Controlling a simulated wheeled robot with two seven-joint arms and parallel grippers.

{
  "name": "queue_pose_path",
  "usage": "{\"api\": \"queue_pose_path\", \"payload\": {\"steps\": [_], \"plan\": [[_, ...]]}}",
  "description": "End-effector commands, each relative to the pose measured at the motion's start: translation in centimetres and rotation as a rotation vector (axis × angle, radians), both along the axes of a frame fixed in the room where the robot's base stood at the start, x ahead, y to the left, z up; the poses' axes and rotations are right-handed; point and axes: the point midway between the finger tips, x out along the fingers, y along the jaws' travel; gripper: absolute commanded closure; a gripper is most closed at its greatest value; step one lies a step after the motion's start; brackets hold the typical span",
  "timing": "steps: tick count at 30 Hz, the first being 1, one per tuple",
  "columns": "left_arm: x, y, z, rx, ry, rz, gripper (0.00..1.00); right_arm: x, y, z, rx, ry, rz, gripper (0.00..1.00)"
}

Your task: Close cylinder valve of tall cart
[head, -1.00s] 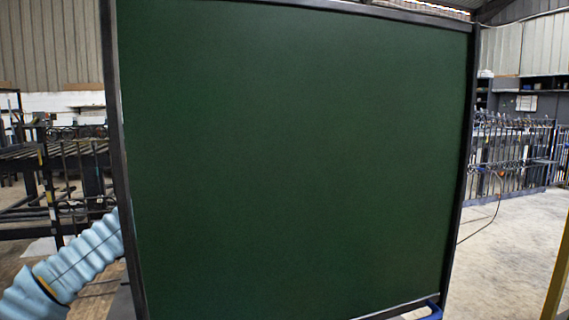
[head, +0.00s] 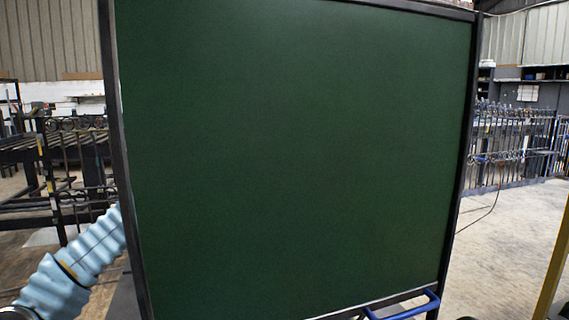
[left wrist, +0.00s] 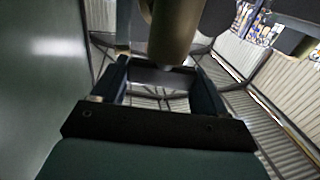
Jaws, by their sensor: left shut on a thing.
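My left arm in its pale blue sleeve passes behind the left edge of a large green screen, which hides its hand in the head view. In the left wrist view my left gripper (left wrist: 160,82) has its two dark fingers apart, with a dark part between their tips, and it is shut on that part. A brassy, round-bodied piece (left wrist: 172,35), seemingly of the cylinder valve, stands right beyond the fingertips. I cannot make out the valve's full shape or how far it is turned. The tall cart's body is not clearly seen. My right gripper is not in view.
The black-framed green screen (head: 290,150) fills most of the head view. A blue tubular handle (head: 405,308) shows at its lower right. Metal racks (head: 75,165) stand at left and railings (head: 505,145) at right. Open concrete floor (head: 500,240) lies at the right.

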Motion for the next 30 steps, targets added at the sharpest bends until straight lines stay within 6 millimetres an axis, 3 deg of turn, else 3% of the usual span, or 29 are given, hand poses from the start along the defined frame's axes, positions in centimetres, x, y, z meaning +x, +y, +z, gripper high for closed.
{"api": "queue_pose_path", "payload": {"steps": [7,17,18,21,30], "plan": [[0.1,0.04,0.12,-0.008,0.0,-0.173,0.58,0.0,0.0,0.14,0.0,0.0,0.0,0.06],[0.02,0.11,0.07,-0.006,-0.004,-0.194,0.58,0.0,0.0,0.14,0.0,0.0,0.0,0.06],[0.02,0.11,0.07,-0.006,-0.004,-0.194,0.24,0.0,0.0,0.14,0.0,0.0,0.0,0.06],[0.01,0.09,0.06,-0.006,-0.003,-0.194,0.09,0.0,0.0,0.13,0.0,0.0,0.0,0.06],[-0.04,0.14,0.02,-0.005,-0.003,-0.194,0.06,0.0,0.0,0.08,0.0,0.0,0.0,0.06]]}}
